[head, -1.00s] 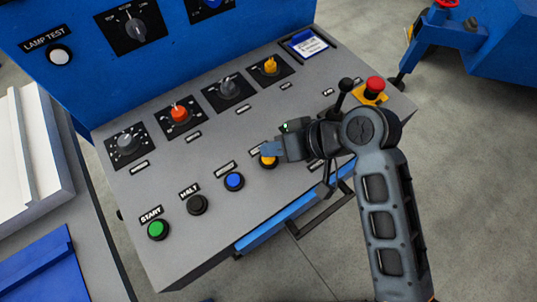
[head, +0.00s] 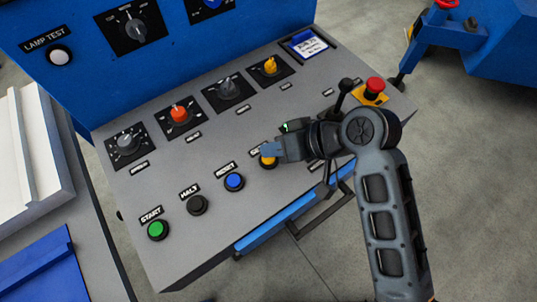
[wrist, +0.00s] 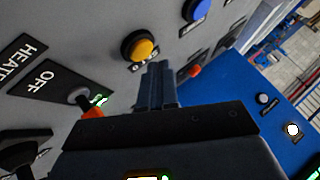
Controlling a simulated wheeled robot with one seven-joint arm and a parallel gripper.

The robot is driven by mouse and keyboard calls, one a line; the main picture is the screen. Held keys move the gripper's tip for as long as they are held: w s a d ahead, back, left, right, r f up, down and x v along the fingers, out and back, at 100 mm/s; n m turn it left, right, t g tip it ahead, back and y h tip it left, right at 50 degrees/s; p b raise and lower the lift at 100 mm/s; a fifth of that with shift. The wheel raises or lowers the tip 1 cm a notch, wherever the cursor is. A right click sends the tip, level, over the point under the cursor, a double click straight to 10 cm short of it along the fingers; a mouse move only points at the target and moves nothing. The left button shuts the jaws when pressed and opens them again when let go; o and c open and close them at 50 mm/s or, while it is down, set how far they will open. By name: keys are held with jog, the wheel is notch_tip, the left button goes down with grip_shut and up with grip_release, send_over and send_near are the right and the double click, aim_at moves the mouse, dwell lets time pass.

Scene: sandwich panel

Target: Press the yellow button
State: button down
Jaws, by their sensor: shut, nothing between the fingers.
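The yellow button (head: 268,161) is on the grey sloping panel, at the right of the row of push buttons, partly hidden by my gripper in the head view. My gripper (head: 267,149) is shut and empty, with its fingertips just above the button in that picture. In the wrist view the yellow button (wrist: 140,47) shows whole in its dark ring, up and left of the shut fingertips (wrist: 157,66). The tips look close to the button, but I cannot tell whether they touch it.
Blue (head: 234,181), black (head: 197,205) and green (head: 158,229) buttons lie to the left. Rotary knobs, including an orange one (head: 179,113), stand behind. A black lever (head: 344,93) and a red mushroom button (head: 375,85) stand near my arm. A handle (head: 318,216) juts from the front.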

aim_at(274, 159)
jog(key=shift+f, duration=0.15)
dwell(0.5)
jog(key=shift+f, duration=0.25)
jog(key=shift+f, duration=0.45)
dwell(0.9)
jog(key=shift+r, duration=0.15)
jog(key=shift+r+p, duration=0.7)
jog(key=shift+p, duration=0.1)
notch_tip(274, 159, up, 5)
jog(key=p, duration=0.5)
jog(key=shift+r, duration=0.1)
dwell(0.6)
